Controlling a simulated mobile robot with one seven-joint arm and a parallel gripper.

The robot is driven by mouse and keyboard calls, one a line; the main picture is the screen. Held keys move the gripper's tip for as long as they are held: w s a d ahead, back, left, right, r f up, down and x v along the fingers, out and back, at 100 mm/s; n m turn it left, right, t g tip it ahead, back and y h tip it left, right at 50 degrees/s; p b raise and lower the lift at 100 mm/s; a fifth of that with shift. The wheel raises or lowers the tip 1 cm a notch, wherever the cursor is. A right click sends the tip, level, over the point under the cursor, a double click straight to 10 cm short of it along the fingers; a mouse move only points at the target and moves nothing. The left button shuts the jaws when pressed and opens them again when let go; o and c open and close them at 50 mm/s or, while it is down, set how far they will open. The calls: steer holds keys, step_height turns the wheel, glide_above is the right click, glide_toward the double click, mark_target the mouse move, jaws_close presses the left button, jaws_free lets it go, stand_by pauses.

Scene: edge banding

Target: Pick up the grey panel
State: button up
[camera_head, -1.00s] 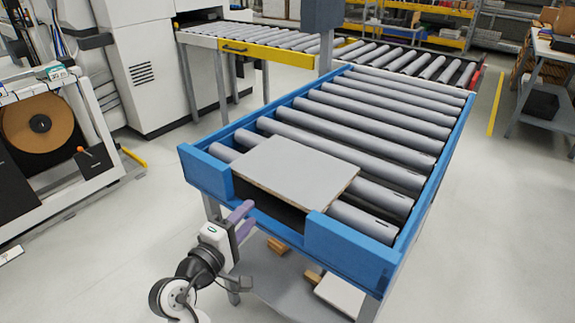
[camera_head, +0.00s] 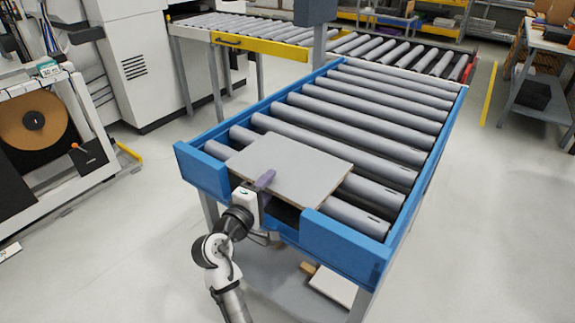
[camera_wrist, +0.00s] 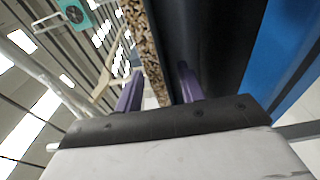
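The grey panel (camera_head: 290,167) lies flat on the near rollers of the blue-framed conveyor, its front edge reaching the gap in the end frame. My gripper (camera_head: 266,184) is at the panel's front left edge, with one purple finger showing over the top face. The other finger is hidden in the head view. In the wrist view the panel's brown chipboard edge (camera_wrist: 144,45) runs between the two purple fingers of my gripper (camera_wrist: 160,86). The fingers stand apart, with a gap visible beside the edge, so the gripper is open around it.
The blue end frame (camera_head: 345,247) rises on both sides of the gap near my gripper. Bare rollers (camera_head: 355,131) stretch behind the panel. A pale board (camera_head: 333,286) lies on the shelf below. A machine with a brown reel (camera_head: 32,122) stands at left.

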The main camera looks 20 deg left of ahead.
steer(key=shift+c, duration=0.5)
jaws_close()
steer(key=shift+r, duration=0.15)
step_height(320, 180, up, 20)
steer(key=s+a+r+p, duration=0.2)
steer(key=s+r+p, duration=0.8)
steer(key=s+p, duration=0.1)
steer(key=shift+s+a+p, duration=0.25)
steer(key=shift+s+p, duration=0.15)
steer(key=shift+f, duration=0.1)
step_height(320, 180, up, 6)
steer(key=g+y, duration=0.3)
steer(key=g, duration=1.3)
steer(key=shift+y, duration=0.3)
stand_by(0.5)
